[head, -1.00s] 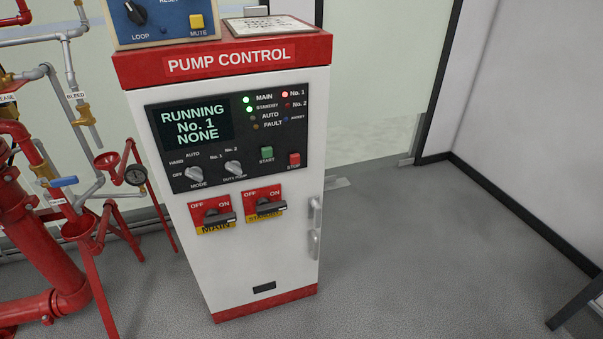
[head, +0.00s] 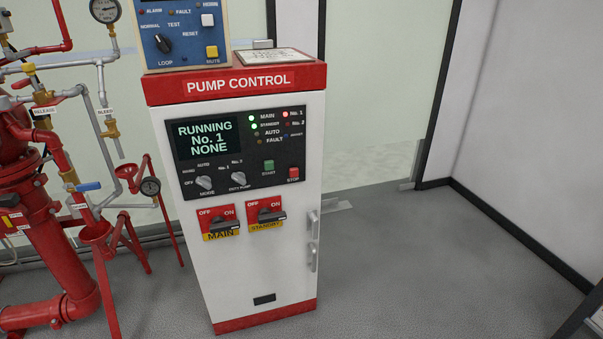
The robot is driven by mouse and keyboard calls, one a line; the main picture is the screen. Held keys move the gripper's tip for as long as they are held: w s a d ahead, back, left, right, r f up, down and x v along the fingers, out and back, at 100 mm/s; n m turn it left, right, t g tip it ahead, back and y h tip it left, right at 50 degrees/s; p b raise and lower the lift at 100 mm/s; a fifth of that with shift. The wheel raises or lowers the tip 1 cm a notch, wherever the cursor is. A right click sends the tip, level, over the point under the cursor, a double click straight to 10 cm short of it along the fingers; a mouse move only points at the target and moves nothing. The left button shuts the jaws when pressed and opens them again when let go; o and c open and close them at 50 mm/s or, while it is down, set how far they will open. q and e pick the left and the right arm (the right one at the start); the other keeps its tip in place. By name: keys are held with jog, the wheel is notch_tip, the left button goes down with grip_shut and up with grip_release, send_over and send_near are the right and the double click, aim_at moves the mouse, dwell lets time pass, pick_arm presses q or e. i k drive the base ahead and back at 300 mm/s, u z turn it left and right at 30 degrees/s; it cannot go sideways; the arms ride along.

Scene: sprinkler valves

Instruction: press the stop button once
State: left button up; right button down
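The red stop button (head: 293,174) is on the right side of the dark control panel (head: 243,180) of the white and red pump control cabinet (head: 262,275). The green start button (head: 268,167) sits to its left. The display (head: 206,138) reads "RUNNING No. 1 NONE". Green lamps are lit by MAIN and STANDBY, and a red lamp (head: 285,114) is lit by No. 1. Neither of my grippers shows in the head view.
Red pipework (head: 62,260) with a gauge and valves stands left of the cabinet. A blue alarm box (head: 183,40) and a framed notice (head: 272,57) sit on top. Grey floor (head: 400,250) is open to the right. A dark bar (head: 580,318) shows at lower right.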

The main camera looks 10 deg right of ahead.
aim_at(293, 172)
jog(key=z, duration=0.4)
jog(key=i, duration=1.15)
jog(key=u, duration=0.45)
